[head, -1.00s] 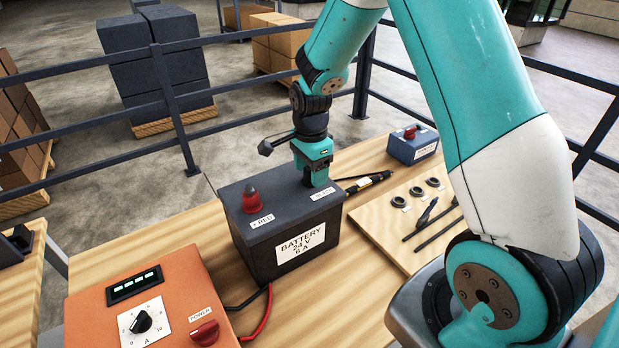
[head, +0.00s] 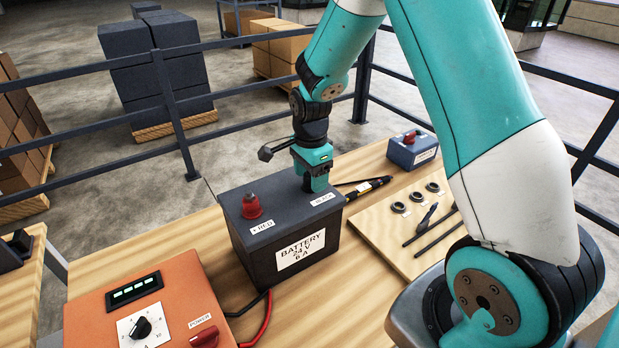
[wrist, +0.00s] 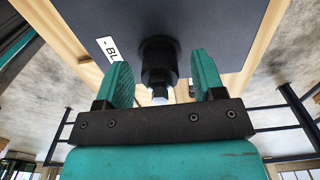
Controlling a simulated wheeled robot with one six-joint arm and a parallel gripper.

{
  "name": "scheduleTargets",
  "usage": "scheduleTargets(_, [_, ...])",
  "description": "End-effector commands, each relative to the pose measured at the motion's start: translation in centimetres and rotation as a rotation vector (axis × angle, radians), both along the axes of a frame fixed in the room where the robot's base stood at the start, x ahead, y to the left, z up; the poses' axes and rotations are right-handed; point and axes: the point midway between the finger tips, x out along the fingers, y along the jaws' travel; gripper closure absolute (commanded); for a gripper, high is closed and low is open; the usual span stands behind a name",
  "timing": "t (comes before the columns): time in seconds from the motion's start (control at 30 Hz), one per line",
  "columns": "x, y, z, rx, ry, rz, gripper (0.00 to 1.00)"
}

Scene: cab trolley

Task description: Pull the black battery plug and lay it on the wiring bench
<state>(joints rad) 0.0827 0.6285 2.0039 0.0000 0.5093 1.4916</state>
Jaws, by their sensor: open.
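The black battery plug (wrist: 158,62) stands on the top of the dark battery (head: 284,222), by the label that begins "- BL". In the wrist view it sits between the two teal fingers of my gripper (wrist: 163,80); a gap shows on each side of it. In the head view my gripper (head: 316,182) is over the battery's right part and hides the plug. The red plug (head: 252,205) stands on the battery's left part. The wooden wiring bench (head: 195,235) carries the battery.
An orange power unit (head: 165,300) with a dial stands in front, its cables running to the battery. To the right lie a board (head: 375,232) with rings and tools, a black pen-like tool (head: 368,187) and a blue-grey box (head: 412,152). Dark railings (head: 185,130) stand behind.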

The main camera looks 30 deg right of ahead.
Motion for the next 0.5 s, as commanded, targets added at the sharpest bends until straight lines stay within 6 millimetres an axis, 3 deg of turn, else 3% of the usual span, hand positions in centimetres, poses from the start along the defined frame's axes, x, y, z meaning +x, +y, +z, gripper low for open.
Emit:
scheduleTargets(0.3, [-0.01, 0.0, 0.0, 0.0, 0.0, 0.0, 0.37])
scheduleTargets(0.5, [-0.01, 0.0, 0.0, 0.0, 0.0, 0.0, 0.83])
